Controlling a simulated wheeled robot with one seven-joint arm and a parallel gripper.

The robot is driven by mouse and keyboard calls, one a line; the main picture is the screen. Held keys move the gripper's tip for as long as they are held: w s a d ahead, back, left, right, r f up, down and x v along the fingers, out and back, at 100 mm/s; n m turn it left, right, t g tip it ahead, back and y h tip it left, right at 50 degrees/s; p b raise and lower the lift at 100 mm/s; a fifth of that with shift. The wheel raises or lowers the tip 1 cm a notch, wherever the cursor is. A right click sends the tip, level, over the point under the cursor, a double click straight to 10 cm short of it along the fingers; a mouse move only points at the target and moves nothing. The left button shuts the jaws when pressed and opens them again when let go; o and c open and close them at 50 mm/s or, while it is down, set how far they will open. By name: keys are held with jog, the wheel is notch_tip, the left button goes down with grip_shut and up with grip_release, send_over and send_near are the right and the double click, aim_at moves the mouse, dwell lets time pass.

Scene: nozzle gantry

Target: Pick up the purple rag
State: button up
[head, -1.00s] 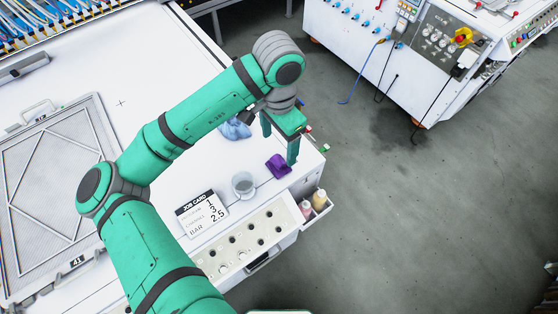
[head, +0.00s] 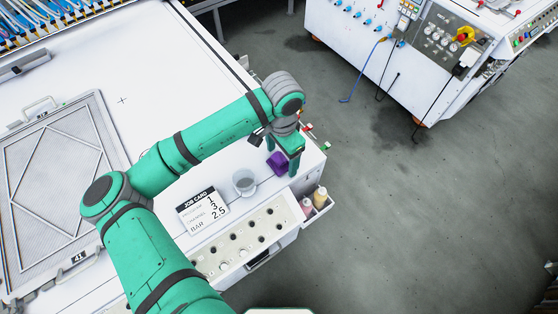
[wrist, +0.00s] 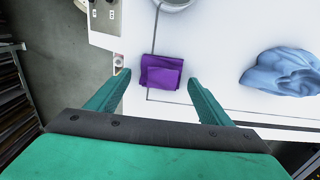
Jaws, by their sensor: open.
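The purple rag (head: 278,162) is folded and lies on the white table top near its right edge. In the wrist view the purple rag (wrist: 161,72) lies ahead of my fingers, in the space between their lines. My gripper (head: 283,157) points down over this corner and partly covers the rag in the head view. In the wrist view my gripper (wrist: 159,90) has its two green fingers wide apart with nothing between them. I cannot tell exactly how high the fingertips are above the table.
A blue cloth (wrist: 282,71) lies to the right in the wrist view. A grey cup (head: 244,181) and a job card (head: 203,210) stand left of the rag. Bottles sit in a side tray (head: 319,208). The table's right edge is close to the rag.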

aim_at(282, 155)
jog(key=shift+w, duration=0.1)
jog(key=c, duration=1.1)
jog(key=shift+r, duration=0.4)
notch_tip(282, 155, up, 2)
jog(key=shift+w+r, duration=0.1)
jog(key=shift+r, duration=0.15)
jog(key=s+d+r, duration=0.1)
jog(key=s+r, duration=0.2)
jog(key=s, duration=0.1)
jog(key=s+d+r, duration=0.1)
jog(key=s+r, duration=0.2)
jog(key=s, duration=0.2)
jog(key=s+d+r, duration=0.2)
jog(key=s+r, duration=0.1)
jog(key=s, duration=0.1)
jog(key=shift+s+r, duration=0.35)
jog(key=shift+r, duration=0.05)
jog(key=shift+a, duration=0.1)
